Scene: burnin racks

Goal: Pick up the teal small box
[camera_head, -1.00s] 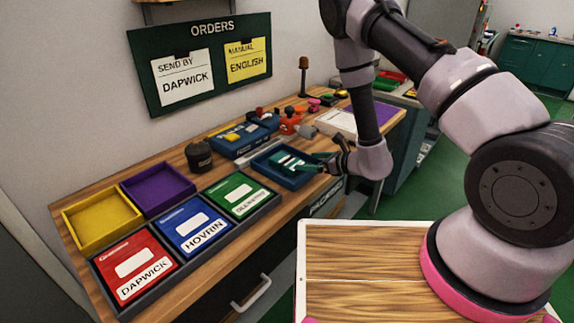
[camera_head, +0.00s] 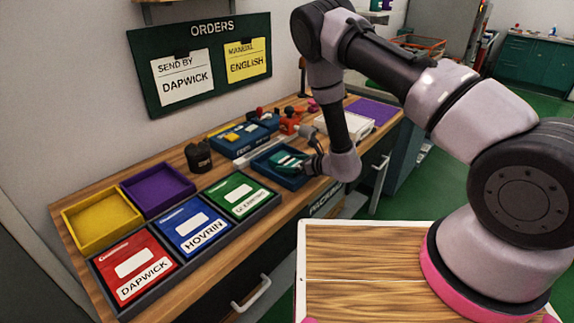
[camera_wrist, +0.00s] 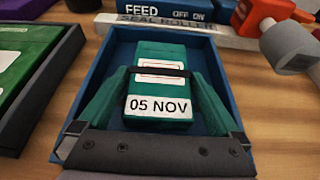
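The teal small box (camera_wrist: 163,57) lies in a blue tray (camera_wrist: 94,76) in the wrist view. Its near face carries a white label reading "05 NOV", and a dark band crosses its top. My gripper (camera_wrist: 161,80) has one teal finger on each side of the box. The fingers look open; whether they touch its sides is not clear. In the head view my gripper (camera_head: 296,164) is low over the blue tray (camera_head: 262,161) and hides most of the box.
Left of the tray stand green (camera_head: 238,192), blue (camera_head: 190,226) and red (camera_head: 133,263) labelled panels in a dark frame. Yellow (camera_head: 101,222) and purple (camera_head: 158,190) trays sit behind them. A blue "FEED" machine (camera_wrist: 180,10) and a red-orange part (camera_wrist: 262,14) lie just beyond the tray.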

